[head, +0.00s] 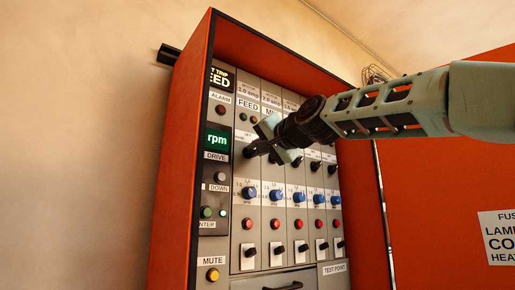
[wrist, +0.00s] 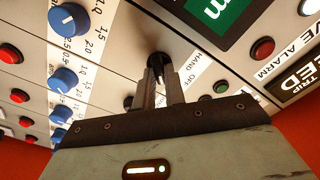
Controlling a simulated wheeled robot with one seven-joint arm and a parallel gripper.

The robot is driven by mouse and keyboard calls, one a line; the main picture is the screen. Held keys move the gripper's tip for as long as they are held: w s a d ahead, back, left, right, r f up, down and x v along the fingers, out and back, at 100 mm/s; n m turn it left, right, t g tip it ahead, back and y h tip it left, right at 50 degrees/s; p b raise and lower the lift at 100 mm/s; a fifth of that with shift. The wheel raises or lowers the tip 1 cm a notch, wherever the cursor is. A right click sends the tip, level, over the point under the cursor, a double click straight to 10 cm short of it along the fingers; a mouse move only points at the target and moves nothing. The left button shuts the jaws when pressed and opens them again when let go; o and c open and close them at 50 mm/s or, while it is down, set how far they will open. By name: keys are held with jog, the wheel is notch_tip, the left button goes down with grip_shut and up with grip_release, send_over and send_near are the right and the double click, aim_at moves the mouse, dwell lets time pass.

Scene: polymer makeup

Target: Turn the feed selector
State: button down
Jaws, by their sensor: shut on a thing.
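The feed selector (wrist: 159,58) is a black knob on the grey panel in the wrist view, beside a label strip reading HAND and OFF. My gripper (wrist: 161,76) has its two dark fingers closed around the knob, one on each side. In the head view my gripper (head: 254,150) reaches in from the right to the column under the FEED label (head: 248,104). The fingers and gripper body hide most of the knob there, so its pointing direction is hard to tell.
The panel sits inside an orange cabinet (head: 180,170) whose side walls stand out around it. A green rpm display (head: 217,139) is to the left.

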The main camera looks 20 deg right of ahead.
jog(key=c, duration=1.5)
grip_release()
jog(key=shift+o, duration=0.2)
jog(key=b+v, duration=0.9)
jog(key=v, duration=0.8)
jog(key=shift+s, duration=0.15)
